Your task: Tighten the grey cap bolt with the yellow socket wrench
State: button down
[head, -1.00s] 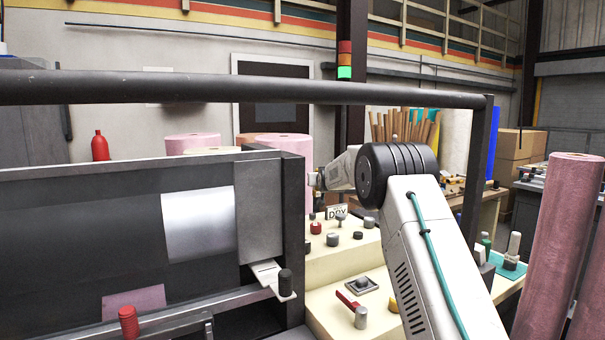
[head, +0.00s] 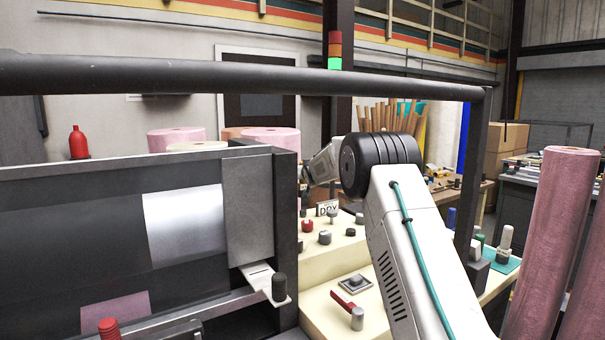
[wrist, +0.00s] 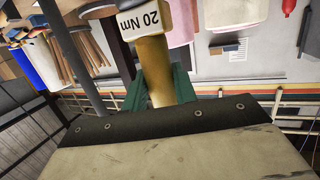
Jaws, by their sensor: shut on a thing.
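The yellow socket wrench (wrist: 155,62) shows in the wrist view, with a white label reading "20 Nm" upside down at its upper end. My gripper (wrist: 163,88) has green fingers shut on the wrench's yellow shaft. The wrench's socket end is out of the frame. In the head view my arm's far end passes behind the dark machine housing, so the gripper and wrench are hidden there. I cannot pick out the grey cap bolt with certainty. A dark grey cylindrical cap (head: 279,287) stands on a light bracket at the housing's lower right corner.
The dark roller machine (head: 258,205) fills the left, with a black rail (head: 230,75) above it. A cream console (head: 335,262) with several knobs and a red lever (head: 342,300) lies below my arm. Pink felt rolls (head: 552,235) stand at the right.

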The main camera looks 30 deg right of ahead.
aim_at(304, 189)
jog(key=shift+f, duration=2.75)
jog(key=shift+s+f, duration=0.1)
jog(key=shift+f, duration=0.75)
jog(key=shift+r, duration=0.1)
jog(key=shift+r, duration=3.55)
